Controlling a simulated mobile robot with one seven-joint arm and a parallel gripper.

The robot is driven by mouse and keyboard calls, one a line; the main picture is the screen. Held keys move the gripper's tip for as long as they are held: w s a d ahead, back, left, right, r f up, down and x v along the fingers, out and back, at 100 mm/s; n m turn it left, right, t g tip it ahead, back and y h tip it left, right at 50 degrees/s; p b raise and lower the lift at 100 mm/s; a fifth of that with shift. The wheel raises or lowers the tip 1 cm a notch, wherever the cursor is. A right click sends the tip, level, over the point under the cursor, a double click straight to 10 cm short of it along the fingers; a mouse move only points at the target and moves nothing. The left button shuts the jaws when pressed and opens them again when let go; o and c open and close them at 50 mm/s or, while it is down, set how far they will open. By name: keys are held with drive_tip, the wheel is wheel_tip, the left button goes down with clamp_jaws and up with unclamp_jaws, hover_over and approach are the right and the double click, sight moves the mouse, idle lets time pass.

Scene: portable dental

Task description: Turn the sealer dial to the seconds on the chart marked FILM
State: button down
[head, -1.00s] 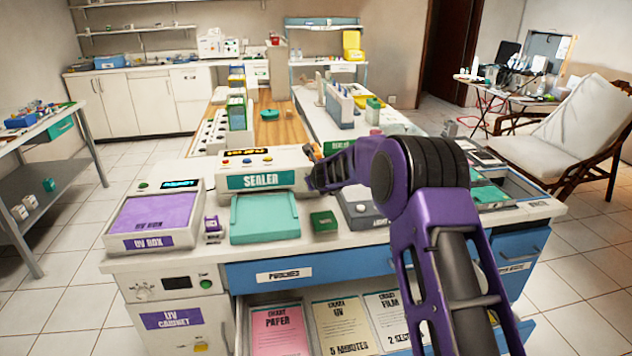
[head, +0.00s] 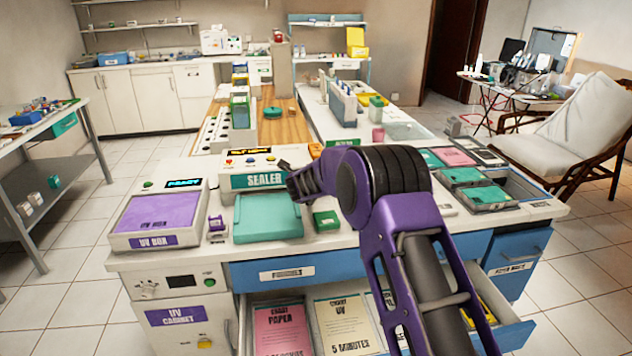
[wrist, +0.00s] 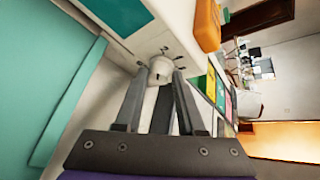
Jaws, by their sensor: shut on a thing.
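The white sealer (head: 255,178) stands on the counter with a green label, several coloured buttons and a lit orange display too small to read. My gripper (head: 288,178) is at its right end. In the wrist view my fingers (wrist: 161,80) are shut on a pale round dial (wrist: 160,66) with dark marks around it. The dial is hidden behind my gripper in the head view. In the open drawer, the FILM chart (head: 384,318) is mostly hidden behind my arm, beside the PAPER chart (head: 281,331) and UV chart (head: 349,325).
A teal pad (head: 267,217) lies in front of the sealer, with a small green box (head: 326,221) to its right. The UV box (head: 157,215) stands left. An orange block (wrist: 207,25) is near my fingers. Coloured trays (head: 478,197) fill the counter's right.

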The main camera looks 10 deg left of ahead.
idle(0.3)
drive_tip(key=c, duration=0.5)
unclamp_jaws()
drive_tip(key=v, duration=1.7)
drive_tip(key=shift+s+a+b, duration=0.1)
drive_tip(key=shift+s+b, duration=0.15)
drive_tip(key=shift+b, duration=0.1)
